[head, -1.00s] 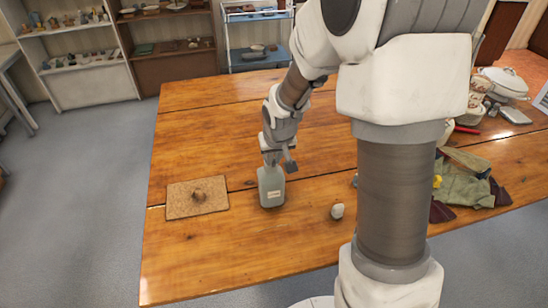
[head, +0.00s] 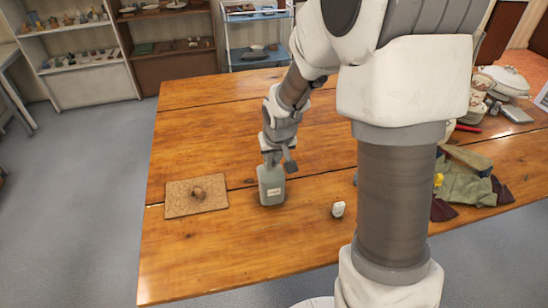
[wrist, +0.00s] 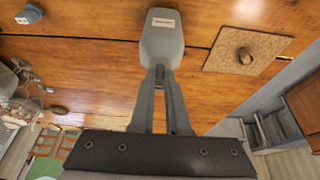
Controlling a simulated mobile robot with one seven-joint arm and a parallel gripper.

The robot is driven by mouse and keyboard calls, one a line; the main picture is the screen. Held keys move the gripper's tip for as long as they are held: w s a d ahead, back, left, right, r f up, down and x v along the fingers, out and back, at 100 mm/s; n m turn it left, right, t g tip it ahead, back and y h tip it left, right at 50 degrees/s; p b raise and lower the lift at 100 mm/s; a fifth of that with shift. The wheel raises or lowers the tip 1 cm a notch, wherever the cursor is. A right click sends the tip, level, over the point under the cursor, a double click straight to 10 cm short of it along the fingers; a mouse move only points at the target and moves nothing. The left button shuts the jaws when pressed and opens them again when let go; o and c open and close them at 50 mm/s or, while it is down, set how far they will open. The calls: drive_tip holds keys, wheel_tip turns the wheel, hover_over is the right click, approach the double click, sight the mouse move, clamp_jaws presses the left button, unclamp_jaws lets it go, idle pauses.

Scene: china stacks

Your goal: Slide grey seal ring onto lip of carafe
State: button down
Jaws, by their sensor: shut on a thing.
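The carafe (head: 271,188) is a grey-green bottle with a pale label, standing upright on the wooden table. It also shows in the wrist view (wrist: 162,45). My gripper (head: 271,160) is directly over its top, pointing down. In the wrist view my gripper's fingers (wrist: 160,74) close together at the carafe's mouth. A small dark grey piece, which looks like the seal ring (wrist: 159,76), shows between the fingertips. The fingers hide most of it and the lip, so I cannot tell whether the ring is around the lip or just above it.
A cork mat (head: 177,206) with a small brown round thing (head: 198,193) lies left of the carafe. A small white item (head: 338,209) stands to the right. Cloths (head: 462,188) and dishes (head: 503,80) are farther right. The table behind the carafe is clear.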

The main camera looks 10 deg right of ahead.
drive_tip(key=shift+f, duration=0.2)
drive_tip(key=c, duration=1.4)
unclamp_jaws()
drive_tip(key=o, duration=0.6)
drive_tip(key=shift+c, duration=0.2)
drive_tip(key=p+v, duration=0.2)
drive_tip(key=v, duration=1.5)
drive_tip(key=shift+s+r, duration=0.15)
